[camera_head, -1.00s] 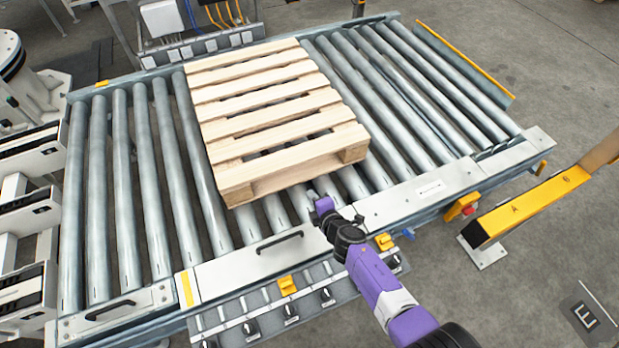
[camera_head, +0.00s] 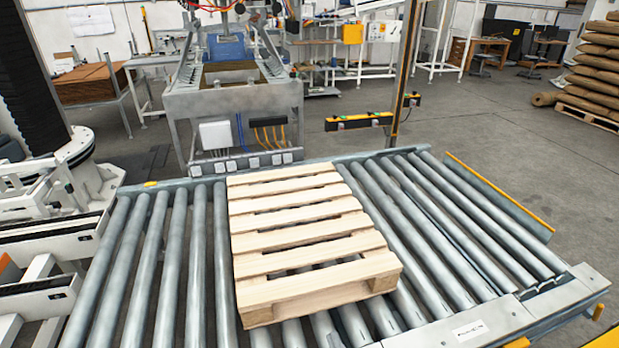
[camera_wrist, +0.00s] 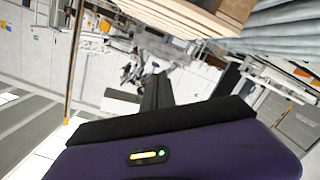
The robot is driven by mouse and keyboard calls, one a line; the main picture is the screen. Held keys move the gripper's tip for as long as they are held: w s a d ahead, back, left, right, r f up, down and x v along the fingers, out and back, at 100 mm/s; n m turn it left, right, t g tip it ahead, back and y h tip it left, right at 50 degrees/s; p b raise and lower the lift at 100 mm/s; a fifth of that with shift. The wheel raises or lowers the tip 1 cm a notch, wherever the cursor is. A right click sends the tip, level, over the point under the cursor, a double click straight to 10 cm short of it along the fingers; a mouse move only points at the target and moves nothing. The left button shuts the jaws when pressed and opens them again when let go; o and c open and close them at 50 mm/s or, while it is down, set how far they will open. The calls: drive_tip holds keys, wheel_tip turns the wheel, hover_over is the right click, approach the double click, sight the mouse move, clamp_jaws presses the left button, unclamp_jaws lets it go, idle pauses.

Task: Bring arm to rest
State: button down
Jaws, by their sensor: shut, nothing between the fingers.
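My gripper (camera_wrist: 156,88) shows in the wrist view, its dark fingers together with nothing between them. Its purple housing (camera_wrist: 180,155) with a small lit indicator fills the bottom of that view. The arm and gripper are out of the head view. In the wrist view the picture is turned, with the edge of the wooden pallet (camera_wrist: 185,17) and some grey rollers (camera_wrist: 280,30) along the top. The gripper looks apart from both.
The bare wooden pallet (camera_head: 300,222) lies on the roller conveyor (camera_head: 151,265). White machinery (camera_head: 60,200) stands at left, a metal frame machine (camera_head: 235,105) behind. Stacked sacks (camera_head: 597,75) stand far right. The floor (camera_head: 500,115) at right is open.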

drive_tip(key=s+d+r+m+h+b, duration=0.1)
drive_tip(key=s+d+r+m, duration=0.2)
drive_tip(key=s, duration=0.9)
drive_tip(key=s+d+r+m+g+h+b, duration=0.1)
drive_tip(key=s+d, duration=0.5)
drive_tip(key=s, duration=0.6)
drive_tip(key=s+d+r+m+h+b, duration=0.2)
drive_tip(key=s+d+r+m, duration=0.3)
drive_tip(key=s, duration=0.7)
drive_tip(key=shift+r+m+b, duration=0.5)
drive_tip(key=shift+r+b, duration=0.25)
drive_tip(key=shift+r, duration=0.6)
